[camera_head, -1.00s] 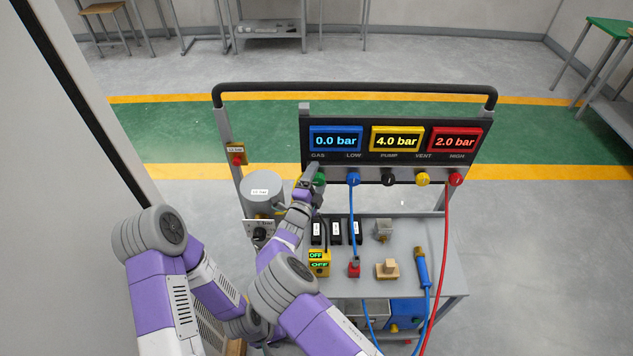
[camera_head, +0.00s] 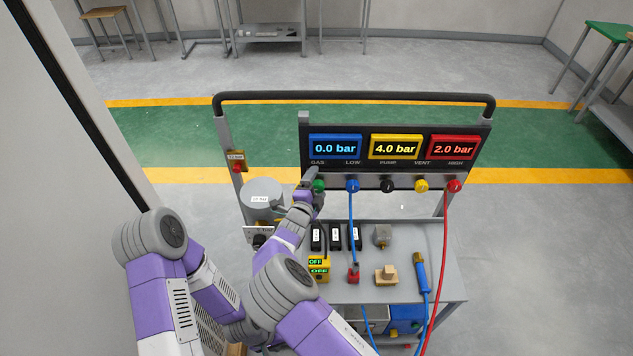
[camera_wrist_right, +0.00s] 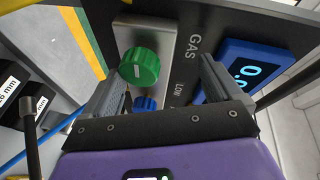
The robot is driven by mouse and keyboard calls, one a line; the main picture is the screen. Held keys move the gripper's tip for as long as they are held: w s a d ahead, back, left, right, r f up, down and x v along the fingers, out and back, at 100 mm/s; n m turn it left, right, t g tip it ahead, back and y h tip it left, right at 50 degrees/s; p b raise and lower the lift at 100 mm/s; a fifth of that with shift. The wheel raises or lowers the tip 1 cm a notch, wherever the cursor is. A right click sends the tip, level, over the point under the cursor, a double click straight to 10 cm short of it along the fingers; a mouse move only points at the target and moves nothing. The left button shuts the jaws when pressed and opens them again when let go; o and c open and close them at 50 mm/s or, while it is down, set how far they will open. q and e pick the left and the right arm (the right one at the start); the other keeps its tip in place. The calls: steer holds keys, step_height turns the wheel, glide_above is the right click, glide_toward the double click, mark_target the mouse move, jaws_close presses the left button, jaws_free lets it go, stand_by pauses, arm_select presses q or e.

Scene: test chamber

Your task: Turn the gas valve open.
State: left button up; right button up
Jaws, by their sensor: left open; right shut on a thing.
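The green gas knob (camera_head: 319,186) sits under the GAS label at the left end of the panel, below a blue display (camera_head: 335,145) reading 0.0 bar. My right gripper (camera_head: 314,178) is at this knob.
A yellow display (camera_head: 397,145) reads 4.0 bar, a red one (camera_head: 455,145) 2.0 bar. Blue (camera_head: 352,185), black (camera_head: 388,185), yellow (camera_head: 421,186) and red (camera_head: 454,186) knobs line the panel. Blue and red hoses hang in front. A grey cylinder (camera_head: 262,192) stands left.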

steer(key=f+p+v, duration=0.1)
steer(key=p+v, duration=0.2)
steer(key=v, duration=0.5)
steer(key=shift+a, duration=0.45)
steer(key=shift+r, duration=0.1)
steer(key=shift+s, duration=0.1)
